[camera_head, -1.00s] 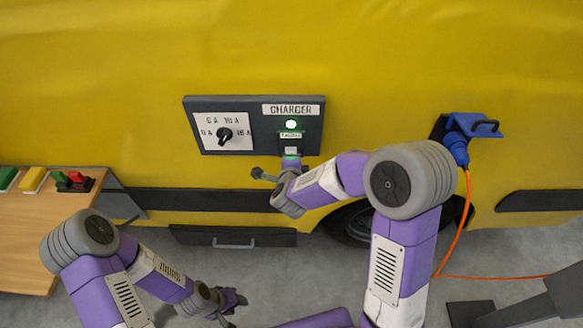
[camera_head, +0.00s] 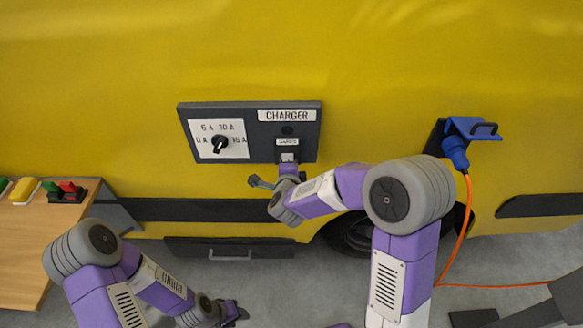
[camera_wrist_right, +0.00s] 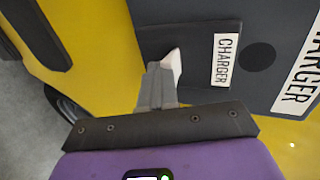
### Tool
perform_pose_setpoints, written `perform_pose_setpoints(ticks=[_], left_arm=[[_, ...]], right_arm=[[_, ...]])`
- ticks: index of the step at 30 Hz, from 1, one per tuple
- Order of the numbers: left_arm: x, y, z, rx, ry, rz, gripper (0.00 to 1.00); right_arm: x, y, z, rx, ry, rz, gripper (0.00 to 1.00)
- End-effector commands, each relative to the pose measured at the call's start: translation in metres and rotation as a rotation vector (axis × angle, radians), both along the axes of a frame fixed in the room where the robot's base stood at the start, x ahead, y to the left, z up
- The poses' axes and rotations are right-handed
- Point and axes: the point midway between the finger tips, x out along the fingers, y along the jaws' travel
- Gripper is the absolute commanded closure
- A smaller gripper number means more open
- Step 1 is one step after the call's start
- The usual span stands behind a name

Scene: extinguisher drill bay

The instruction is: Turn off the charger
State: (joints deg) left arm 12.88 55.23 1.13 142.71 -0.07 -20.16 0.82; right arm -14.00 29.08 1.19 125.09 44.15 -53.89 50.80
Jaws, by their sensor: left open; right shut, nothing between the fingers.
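The charger panel (camera_head: 250,108) is a dark box on the yellow vehicle side. It bears a CHARGER sign (camera_head: 287,115), a dark, unlit indicator lamp (camera_head: 287,130) and a white switch (camera_head: 288,156) under a small label. In the right wrist view, the white switch (camera_wrist_right: 173,67) is at the fingertips of my right gripper (camera_wrist_right: 160,82). That gripper is shut and empty, and seems to touch the switch or be very near it. In the head view my right gripper (camera_head: 288,165) is just below the switch. My left gripper (camera_head: 238,312) is open and empty, low over the floor.
A selector knob (camera_head: 220,145) is on the panel's left half. A blue plug (camera_head: 455,151) with an orange cable (camera_head: 461,225) is in a socket at the right. A wooden table (camera_head: 22,245) with coloured items stands at the left. A drawer-like step (camera_head: 190,248) is below the panel.

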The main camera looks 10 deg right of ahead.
Motion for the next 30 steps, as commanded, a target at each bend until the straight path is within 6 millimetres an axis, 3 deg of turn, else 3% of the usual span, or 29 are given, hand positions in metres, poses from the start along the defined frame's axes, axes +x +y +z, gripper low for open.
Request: perform_pose_setpoints(ticks=[12, 23, 30], left_arm=[[0.000, 0.000, 0.010, 0.000, 0.000, 0.000, 0.57], [0.000, 0.000, 0.010, 0.000, 0.001, 0.000, 0.57], [0.000, 0.000, 0.015, 0.000, 0.001, 0.000, 0.57]], right_arm=[[0.000, 0.000, 0.017, -0.001, -0.003, 0.001, 1.00], [0.000, 0.000, 0.018, -0.001, -0.004, 0.001, 1.00], [-0.015, 0.010, 0.031, 0.000, -0.004, 0.010, 1.00]])
